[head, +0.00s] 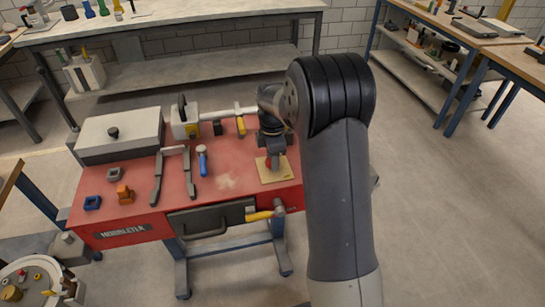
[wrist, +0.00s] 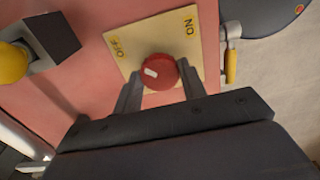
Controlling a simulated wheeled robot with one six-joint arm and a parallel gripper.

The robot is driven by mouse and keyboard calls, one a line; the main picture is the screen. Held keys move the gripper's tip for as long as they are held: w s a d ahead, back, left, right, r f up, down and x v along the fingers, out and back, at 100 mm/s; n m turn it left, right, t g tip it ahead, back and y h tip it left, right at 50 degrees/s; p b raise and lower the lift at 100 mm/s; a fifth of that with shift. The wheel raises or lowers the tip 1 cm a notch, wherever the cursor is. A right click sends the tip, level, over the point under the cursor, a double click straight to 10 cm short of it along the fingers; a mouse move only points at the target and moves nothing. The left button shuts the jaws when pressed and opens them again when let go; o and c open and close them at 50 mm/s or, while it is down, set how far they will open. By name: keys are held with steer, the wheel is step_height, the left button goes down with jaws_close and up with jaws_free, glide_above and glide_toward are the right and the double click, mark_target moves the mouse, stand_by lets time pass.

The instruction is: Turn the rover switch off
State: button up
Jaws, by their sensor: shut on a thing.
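The rover switch is a round red knob (wrist: 158,72) with a white mark on its left part. It sits on a pale yellow plate (wrist: 140,35) marked OFF at the left and ON at the right. The plate (head: 284,177) lies at the right of the red bench top in the head view. My gripper (head: 273,160) points down over it and hides most of the knob there. In the wrist view my gripper (wrist: 161,84) has one finger on each side of the knob and is shut on it.
The red bench (head: 125,232) also carries a grey lidded box (head: 120,135), a blue-handled tool (head: 202,160), black-handled tongs (head: 158,178) and small blocks. A yellow-handled lever (head: 262,215) sticks out at the front edge. A valve with a yellow handle (head: 241,126) stands behind.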

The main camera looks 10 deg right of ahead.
steer(key=o, duration=1)
steer(key=shift+c, duration=0.2)
step_height(320, 180, up, 11)
steer(key=shift+f, duration=0.15)
step_height(320, 180, down, 11)
steer(key=shift+r, duration=0.1)
steer(key=shift+m, duration=0.3)
steer(key=shift+r, duration=0.1)
